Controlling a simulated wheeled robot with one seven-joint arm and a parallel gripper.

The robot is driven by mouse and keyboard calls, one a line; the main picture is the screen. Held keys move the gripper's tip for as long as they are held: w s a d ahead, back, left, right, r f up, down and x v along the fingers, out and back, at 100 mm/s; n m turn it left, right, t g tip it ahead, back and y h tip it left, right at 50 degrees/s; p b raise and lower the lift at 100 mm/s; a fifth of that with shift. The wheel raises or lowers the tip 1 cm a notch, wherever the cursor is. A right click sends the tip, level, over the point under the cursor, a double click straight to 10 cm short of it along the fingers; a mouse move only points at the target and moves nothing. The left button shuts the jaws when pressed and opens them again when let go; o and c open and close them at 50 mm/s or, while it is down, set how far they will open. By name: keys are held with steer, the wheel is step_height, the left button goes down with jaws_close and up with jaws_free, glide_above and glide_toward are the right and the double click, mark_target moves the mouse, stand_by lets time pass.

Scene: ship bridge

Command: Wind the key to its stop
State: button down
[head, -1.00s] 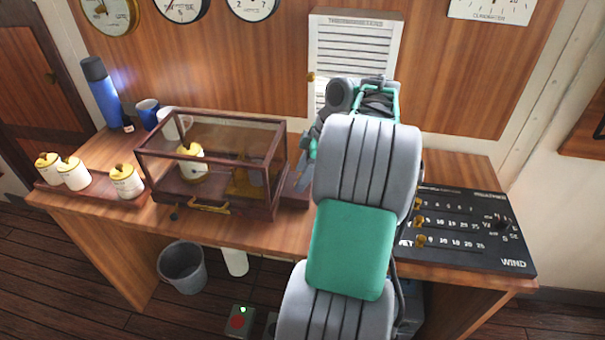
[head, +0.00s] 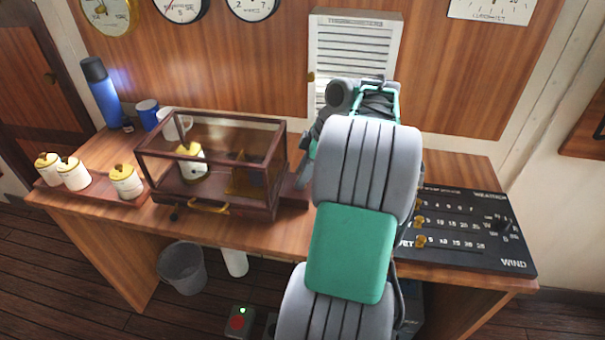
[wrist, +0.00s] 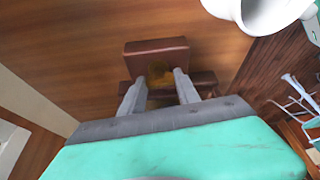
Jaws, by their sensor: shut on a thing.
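The glass-sided case (head: 147,165) with a dark wood frame stands on the desk. A white and yellow drum (head: 192,162) and brass works (head: 245,178) show inside it. My gripper (head: 302,172) is at the case's right end, partly hidden by my own arm. In the wrist view, my gripper's two grey fingers (wrist: 160,92) are on either side of a small brass key (wrist: 160,74), shut on it. The key is in front of a red-brown wooden block (wrist: 155,47). How far the key is turned cannot be seen.
Several white jars with yellow lids (head: 75,173) stand on a tray at the left. A blue flask (head: 101,93) and mugs (head: 148,113) are behind. A black weather panel (head: 470,230) lies at the right. A white rounded object (wrist: 260,12) shows in the wrist view.

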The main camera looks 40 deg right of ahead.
steer(key=shift+f, duration=0.1)
steer(key=m+t+h+b, duration=0.1)
steer(key=m+b, duration=0.1)
steer(key=m, duration=0.2)
steer(key=shift+a, duration=0.15)
steer(key=shift+m+h+b, duration=0.8)
steer(key=shift+m+b, duration=0.05)
steer(key=shift+m, duration=0.95)
steer(key=c, duration=0.9)
jaws_free()
steer(key=shift+s, duration=0.1)
